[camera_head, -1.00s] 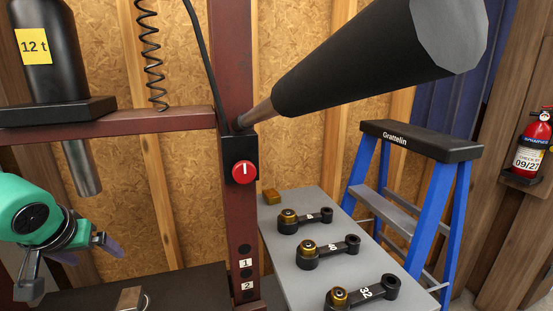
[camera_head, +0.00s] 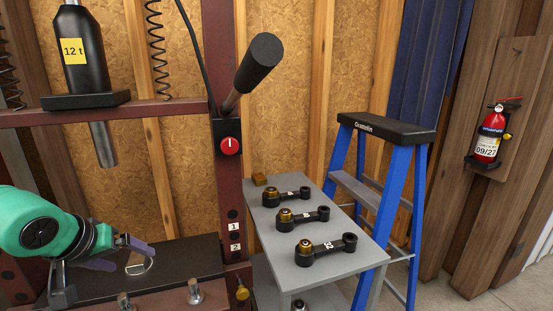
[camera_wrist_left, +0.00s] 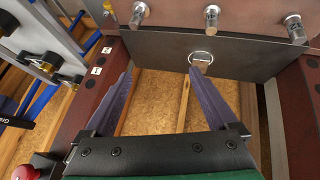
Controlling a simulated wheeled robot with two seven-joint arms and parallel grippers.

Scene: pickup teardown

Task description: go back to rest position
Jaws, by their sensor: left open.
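My left gripper (camera_head: 122,253) comes in from the left in the head view, green-bodied with bluish-grey fingers. It is open and empty, over the dark press bed plate (camera_head: 190,258). In the left wrist view its two fingers (camera_wrist_left: 168,85) are spread apart with nothing between them. A metal ring (camera_wrist_left: 202,58) on the dark plate shows just beyond the fingertips; whether they touch it I cannot tell. My right gripper is in neither view.
The dark red press frame (camera_head: 224,180) has a red knob (camera_head: 229,146) and a black lever handle (camera_head: 259,62). A black 12 t cylinder (camera_head: 82,50) stands above. Right are a grey table (camera_head: 345,268) with numbered arms, a blue ladder (camera_head: 396,190) and a fire extinguisher (camera_head: 488,140).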

